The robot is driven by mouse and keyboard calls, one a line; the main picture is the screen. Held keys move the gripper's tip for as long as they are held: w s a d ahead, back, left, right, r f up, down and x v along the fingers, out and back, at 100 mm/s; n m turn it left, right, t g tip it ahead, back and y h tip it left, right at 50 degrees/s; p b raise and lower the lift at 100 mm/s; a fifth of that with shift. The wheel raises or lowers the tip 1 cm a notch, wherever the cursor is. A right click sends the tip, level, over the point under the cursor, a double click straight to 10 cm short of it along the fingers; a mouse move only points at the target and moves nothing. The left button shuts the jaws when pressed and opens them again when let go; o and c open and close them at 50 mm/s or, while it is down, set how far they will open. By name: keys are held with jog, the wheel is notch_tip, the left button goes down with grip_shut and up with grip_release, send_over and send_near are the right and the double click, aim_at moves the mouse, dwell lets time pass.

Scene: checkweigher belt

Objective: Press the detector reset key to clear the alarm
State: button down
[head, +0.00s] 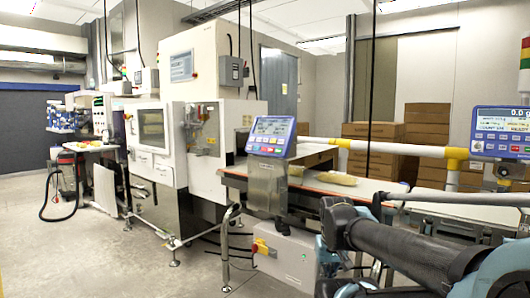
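A tilted blue-framed control panel (271,136) with a lit screen and a row of small coloured keys stands on a steel box beside the belt, mid-picture. A second blue panel (500,132) at the right edge reads "0.0 g" and has red and other keys. I cannot tell which key is the detector reset key; the labels are too small to read. My arm (410,245) reaches in from the lower right, its near links dark and bent, below and in front of the belt. My gripper is not seen; no fingertips show.
Wrapped products (335,179) lie on the conveyor belt (390,190). A large white machine (190,120) stands left of it. A grey box (290,262) with a red-and-yellow switch is below the panel. Stacked cartons (430,125) stand behind. Floor is clear at lower left.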

aim_at(257, 148)
jog(key=w+a+r+m+t, duration=0.3)
jog(key=w+a+r, duration=0.1)
jog(key=w+r, duration=0.8)
jog(key=w+a+r+m+t, duration=0.25)
jog(key=w+r, duration=0.65)
jog(key=w, duration=0.6)
jog(key=w+a+r+m+t+y, duration=0.1)
jog(key=w+a+r+m+t, duration=0.1)
jog(key=w+a+r, duration=0.6)
jog(key=w+a+r+m+t+y, duration=0.1)
jog(key=w+a+r+t+y, duration=0.1)
jog(key=w+a+r, duration=0.5)
jog(key=w+a, duration=0.5)
jog(key=a, duration=0.4)
jog(key=shift+w+r+m+t, duration=0.15)
jog(key=shift+r+m+t, duration=0.2)
jog(key=shift+w+d+f, duration=0.7)
jog(key=shift+w+d, duration=0.1)
jog(key=shift+w, duration=0.25)
jog(key=shift+w+d+f, duration=0.65)
jog(key=shift+w+d, duration=0.2)
jog(key=shift+w, duration=0.15)
jog(key=shift+w+d+f, duration=0.7)
jog(key=shift+w+d, duration=0.1)
jog(key=shift+w, duration=0.25)
